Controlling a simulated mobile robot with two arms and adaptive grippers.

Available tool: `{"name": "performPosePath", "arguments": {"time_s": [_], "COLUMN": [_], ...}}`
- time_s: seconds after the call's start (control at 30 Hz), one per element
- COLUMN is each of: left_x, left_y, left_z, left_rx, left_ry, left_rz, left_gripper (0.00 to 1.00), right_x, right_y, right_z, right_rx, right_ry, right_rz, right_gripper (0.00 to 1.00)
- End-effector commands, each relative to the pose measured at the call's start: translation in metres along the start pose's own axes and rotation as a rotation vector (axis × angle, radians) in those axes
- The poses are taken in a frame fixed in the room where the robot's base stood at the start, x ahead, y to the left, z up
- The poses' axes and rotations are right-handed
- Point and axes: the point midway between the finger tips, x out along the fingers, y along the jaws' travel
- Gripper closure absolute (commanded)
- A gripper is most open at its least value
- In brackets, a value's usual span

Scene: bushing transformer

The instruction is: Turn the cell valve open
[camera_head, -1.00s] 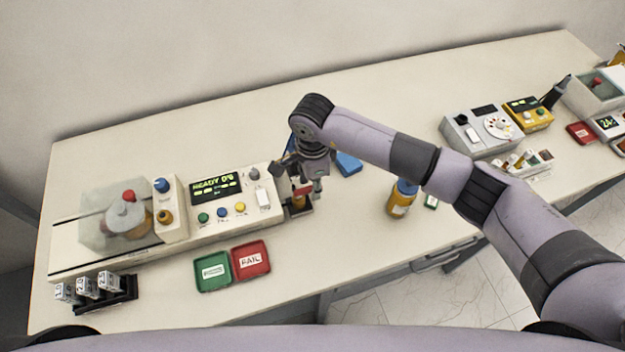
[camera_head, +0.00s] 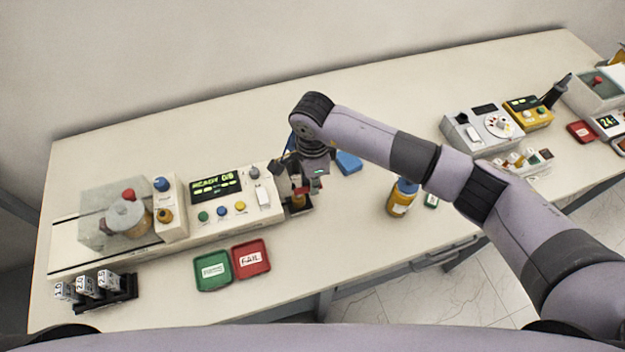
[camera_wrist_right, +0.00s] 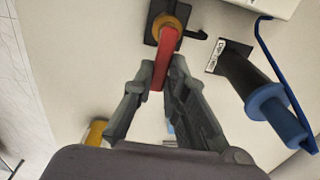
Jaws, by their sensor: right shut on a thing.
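The cell valve's red lever (camera_wrist_right: 167,58) runs from a round brass-coloured fitting (camera_wrist_right: 170,24) on a black base in the right wrist view. My right gripper (camera_wrist_right: 166,78) has its two fingers on either side of the lever's near end and is shut on it. In the head view my right gripper (camera_head: 304,180) is at the right end of the white test unit, over the valve's small dark stand (camera_head: 299,209). The fingers and wrist partly cover the valve there. My left gripper is not in view.
The white test unit (camera_head: 240,215) has a lit display. A green tray (camera_head: 212,271) and a red tray (camera_head: 251,260) lie in front of it. An amber bottle (camera_head: 401,199) stands right of the gripper. A dark part with a blue disc (camera_wrist_right: 270,105) is close by in the wrist view.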

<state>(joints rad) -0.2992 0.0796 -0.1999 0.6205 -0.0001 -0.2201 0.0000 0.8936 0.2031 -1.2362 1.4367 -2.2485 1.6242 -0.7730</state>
Motion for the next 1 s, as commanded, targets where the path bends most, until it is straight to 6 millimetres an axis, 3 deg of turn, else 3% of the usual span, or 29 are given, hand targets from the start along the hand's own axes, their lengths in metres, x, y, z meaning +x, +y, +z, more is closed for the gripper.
{"name": "performPosePath", "arguments": {"time_s": [0.37,1.0], "left_x": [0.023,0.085], "left_y": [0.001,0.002], "left_z": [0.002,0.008], "left_rx": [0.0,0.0], "left_ry": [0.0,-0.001], "left_rz": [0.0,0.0], "left_gripper": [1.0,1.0], "right_x": [0.003,0.004], "right_y": [0.006,0.025], "right_z": [0.0,0.01], "right_rx": [0.187,0.787], "right_ry": [0.003,0.0], "right_rz": [-0.003,-0.004], "right_gripper": [1.0,1.0]}}
